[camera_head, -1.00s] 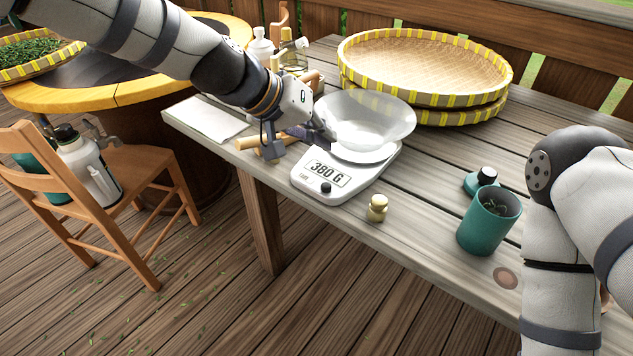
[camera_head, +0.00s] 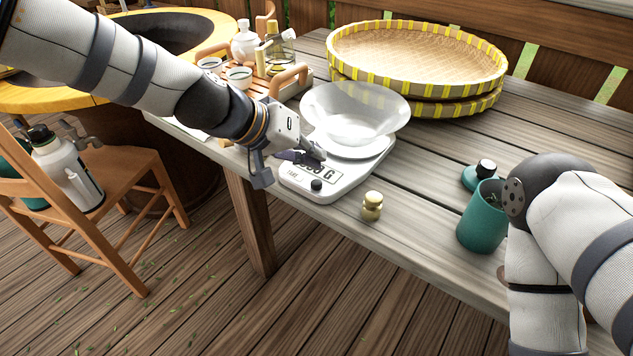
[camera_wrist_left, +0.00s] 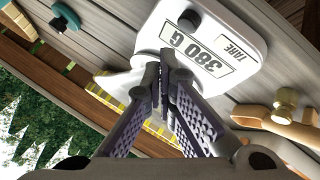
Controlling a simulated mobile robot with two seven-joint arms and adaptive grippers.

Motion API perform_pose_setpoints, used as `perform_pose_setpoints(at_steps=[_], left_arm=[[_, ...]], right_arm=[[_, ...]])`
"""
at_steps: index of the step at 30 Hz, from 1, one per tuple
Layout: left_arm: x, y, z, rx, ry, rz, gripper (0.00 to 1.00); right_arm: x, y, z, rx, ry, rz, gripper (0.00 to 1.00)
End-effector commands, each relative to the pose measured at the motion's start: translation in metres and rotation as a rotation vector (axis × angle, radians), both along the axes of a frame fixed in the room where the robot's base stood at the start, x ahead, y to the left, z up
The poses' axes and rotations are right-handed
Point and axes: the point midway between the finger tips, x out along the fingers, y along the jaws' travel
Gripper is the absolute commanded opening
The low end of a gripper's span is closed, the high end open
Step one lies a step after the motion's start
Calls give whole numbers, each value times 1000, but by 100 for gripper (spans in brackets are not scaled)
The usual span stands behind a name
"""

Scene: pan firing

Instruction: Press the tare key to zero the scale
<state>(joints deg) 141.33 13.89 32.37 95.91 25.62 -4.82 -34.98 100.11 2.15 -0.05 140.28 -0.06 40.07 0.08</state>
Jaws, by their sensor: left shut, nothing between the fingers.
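The white scale (camera_head: 328,194) stands near the table's front edge, with a clear bowl (camera_head: 352,120) on it. A TARE label (camera_wrist_left: 236,48) and a round black knob (camera_wrist_left: 190,20) are on the front panel; the knob also shows in the head view (camera_head: 316,185). My left gripper (camera_head: 318,154) is shut and empty, its tips over the display's upper part and partly covering the digits. In the left wrist view the fingertips (camera_wrist_left: 166,62) overlap the display's edge. Contact cannot be told. My right gripper is out of view.
A small brass weight (camera_head: 372,206) stands right of the scale. A teal canister (camera_head: 481,222) and its lid (camera_head: 482,175) are farther right, near my right arm. Stacked woven trays (camera_head: 418,58) lie behind. A tea tray with cups (camera_head: 240,75) is at back left.

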Motion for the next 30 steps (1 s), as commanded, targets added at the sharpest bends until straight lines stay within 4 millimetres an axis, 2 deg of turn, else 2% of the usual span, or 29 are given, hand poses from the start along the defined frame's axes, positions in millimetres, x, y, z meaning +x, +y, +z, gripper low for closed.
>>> perform_pose_setpoints(at_steps=[1,7,30], left_arm=[[0,0,-9,0,4,1,0],[0,0,-18,-1,0,1,0],[0,0,-17,0,-2,0,0]], right_arm=[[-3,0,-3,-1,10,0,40],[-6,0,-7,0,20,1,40],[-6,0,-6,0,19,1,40]])
